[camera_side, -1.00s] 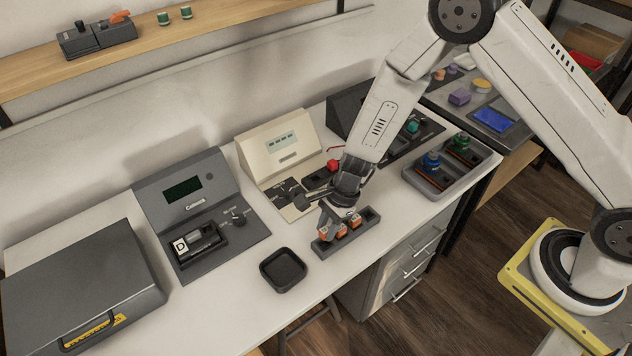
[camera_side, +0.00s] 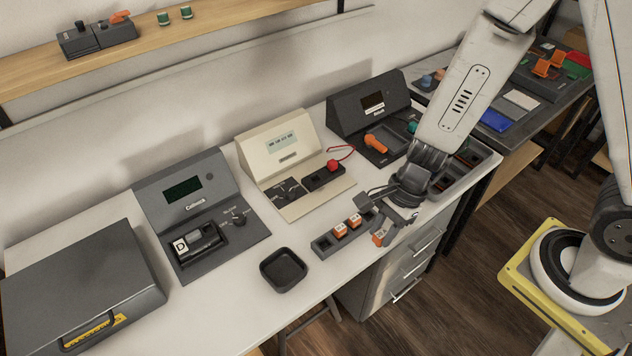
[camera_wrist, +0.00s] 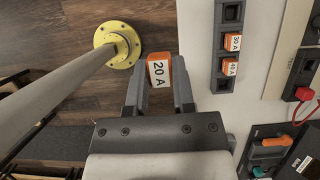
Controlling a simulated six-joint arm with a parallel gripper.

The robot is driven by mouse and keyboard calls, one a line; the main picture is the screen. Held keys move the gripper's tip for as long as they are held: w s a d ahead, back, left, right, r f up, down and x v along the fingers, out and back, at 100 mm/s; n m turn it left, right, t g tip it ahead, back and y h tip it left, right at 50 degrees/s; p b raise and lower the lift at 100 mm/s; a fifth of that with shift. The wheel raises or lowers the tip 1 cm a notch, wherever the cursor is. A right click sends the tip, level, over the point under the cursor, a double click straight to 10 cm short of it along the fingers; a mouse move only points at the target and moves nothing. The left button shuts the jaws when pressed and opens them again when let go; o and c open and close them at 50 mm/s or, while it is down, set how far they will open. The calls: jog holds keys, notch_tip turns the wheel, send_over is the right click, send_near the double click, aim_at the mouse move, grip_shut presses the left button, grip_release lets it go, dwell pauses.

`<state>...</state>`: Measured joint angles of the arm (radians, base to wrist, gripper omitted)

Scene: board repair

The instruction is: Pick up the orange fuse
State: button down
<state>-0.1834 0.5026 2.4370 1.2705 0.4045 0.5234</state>
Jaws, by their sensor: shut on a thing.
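An orange fuse (camera_wrist: 158,72) with a white "20 A" label is held between the two fingers of my gripper (camera_wrist: 158,88) in the wrist view. In the side view the fuse (camera_side: 378,239) shows as a small orange patch at the tip of my gripper (camera_side: 388,232), near the front edge of the bench. The dark fuse holder (camera_side: 322,245) is to the left of the gripper, apart from the fuse. Two other orange fuses sit in it, labelled "30 A" (camera_wrist: 234,42) and "40 A" (camera_wrist: 230,66) in the wrist view.
An empty black tray (camera_side: 283,270) stands left of the holder. A cream device (camera_side: 278,140) with a red knob and cable and a dark device (camera_side: 370,103) with an orange handle stand behind. A grey parts tray (camera_side: 482,172) is right of my gripper. Floor shows beyond the bench edge.

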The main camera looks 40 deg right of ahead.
jog(key=shift+s+d+r, duration=0.2)
jog(key=shift+s+r, duration=0.1)
jog(key=shift+s, duration=0.4)
jog(key=w+d+f+m, duration=0.1)
jog(key=w+d, duration=0.1)
jog(key=w, duration=0.8)
jog(key=w+d+f+m+t, duration=0.1)
jog(key=w+d+f+m, duration=0.1)
jog(key=w, duration=0.9)
jog(key=w+d+f+m, duration=0.1)
jog(key=w+d+f, duration=0.1)
jog(key=w, duration=0.8)
jog(key=shift+w+d+f+t, duration=0.15)
jog(key=shift+d+f+t, duration=0.15)
jog(key=shift+d, duration=0.1)
jog(key=shift+f, duration=0.1)
jog(key=shift+f, duration=2.55)
jog(key=shift+f, duration=0.65)
dwell(0.5)
